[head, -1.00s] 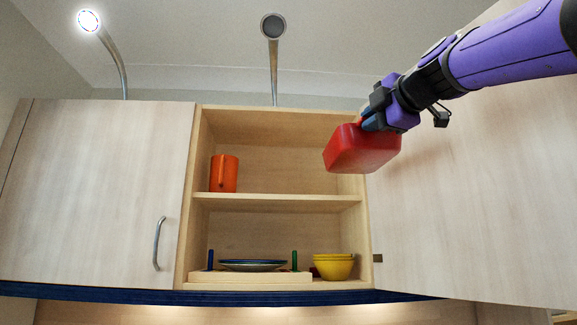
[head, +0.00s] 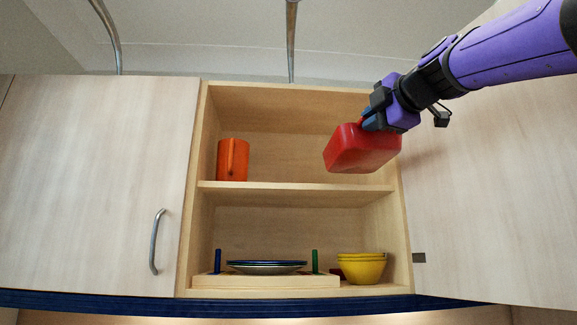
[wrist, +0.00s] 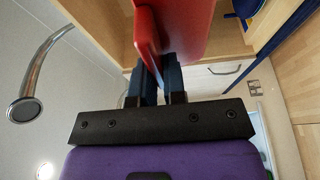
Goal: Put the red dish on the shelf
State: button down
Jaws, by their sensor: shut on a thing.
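The red dish (head: 361,150) hangs from my gripper (head: 370,121) in the head view, in front of the upper right part of the open cabinet. My gripper is shut on the dish's upper edge. In the wrist view the dish (wrist: 178,25) shows at the top, between and beyond my fingers (wrist: 160,84). The shelf (head: 290,190) is a pale wooden board across the middle of the cabinet. An orange mug (head: 233,160) stands at its left end. The dish appears apart from the shelf, above its right half; its exact depth cannot be told.
Below the shelf are stacked plates (head: 266,267) in a wooden rack (head: 262,282) and yellow bowls (head: 362,268). A closed door (head: 90,190) is at left; a pale door panel (head: 480,210) is at right. The middle of the shelf is bare.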

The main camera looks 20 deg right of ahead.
jog(key=w+d, duration=0.4)
jog(key=w, duration=0.8)
jog(key=w+d+f, duration=0.1)
jog(key=w+d, duration=0.3)
jog(key=w, duration=0.8)
jog(key=shift+w+d, duration=0.2)
jog(key=shift+d, duration=0.1)
dwell(1.0)
jog(key=c, duration=1.1)
grip_release()
jog(key=shift+c, duration=0.2)
jog(key=shift+o, duration=0.2)
jog(key=shift+f, duration=0.15)
